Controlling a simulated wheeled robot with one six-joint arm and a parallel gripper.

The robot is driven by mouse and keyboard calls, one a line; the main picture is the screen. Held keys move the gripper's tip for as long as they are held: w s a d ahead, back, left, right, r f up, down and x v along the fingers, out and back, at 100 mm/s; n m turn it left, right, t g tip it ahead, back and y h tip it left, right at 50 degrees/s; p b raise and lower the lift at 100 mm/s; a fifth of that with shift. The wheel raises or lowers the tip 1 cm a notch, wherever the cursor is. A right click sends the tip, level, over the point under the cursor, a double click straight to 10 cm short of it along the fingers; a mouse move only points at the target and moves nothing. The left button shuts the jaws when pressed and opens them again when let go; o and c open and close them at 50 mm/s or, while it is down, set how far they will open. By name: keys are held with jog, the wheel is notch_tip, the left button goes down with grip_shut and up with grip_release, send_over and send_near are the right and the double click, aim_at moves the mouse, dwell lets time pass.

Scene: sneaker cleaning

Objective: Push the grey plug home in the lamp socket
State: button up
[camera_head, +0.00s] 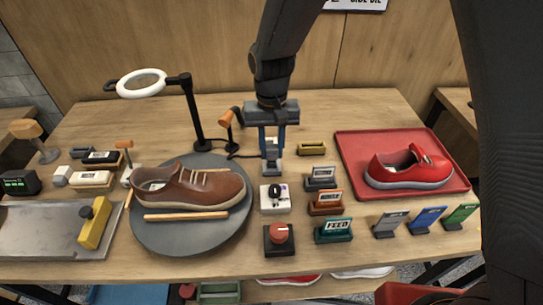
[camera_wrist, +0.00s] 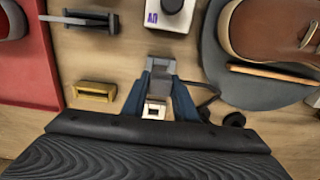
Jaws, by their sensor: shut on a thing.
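My gripper (camera_head: 272,160) reaches down to the table behind the white box, and its blue fingers are closed on a grey block, which looks like the grey plug (camera_wrist: 161,69). In the wrist view, my gripper (camera_wrist: 160,88) has this block at its fingertips. A pale square piece (camera_wrist: 154,110) with a darker centre shows between the fingers; it may be the lamp socket, but I cannot tell for sure. A black cable (camera_wrist: 208,88) runs up to the fingers from the lamp side. The fingers hide where plug and socket meet, so I cannot tell how deep the plug sits.
A ring lamp (camera_head: 142,83) and an orange-headed lamp (camera_head: 226,119) stand left of my gripper. A brown shoe lies on a round grey mat (camera_head: 170,243). A white box (camera_head: 274,197) is in front, small card holders (camera_head: 326,203) and a red tray (camera_head: 349,160) right.

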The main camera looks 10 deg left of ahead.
aim_at(271, 146)
notch_tip(271, 146, up, 6)
jog(key=shift+w+r+b, duration=0.1)
jog(key=shift+w+b, duration=0.05)
jog(key=shift+b, duration=0.5)
jog(key=w+a+f+p, duration=0.1)
jog(key=w+a+p, duration=0.1)
jog(key=w, duration=0.7)
jog(key=shift+w+a+p, duration=0.15)
jog(key=shift+w+p, duration=0.05)
jog(key=shift+p, duration=0.5)
jog(key=shift+f+b, duration=1.05)
jog(key=shift+f, duration=1.85)
jog(key=shift+f, duration=1.35)
jog(key=o, duration=1)
jog(key=shift+o, duration=0.2)
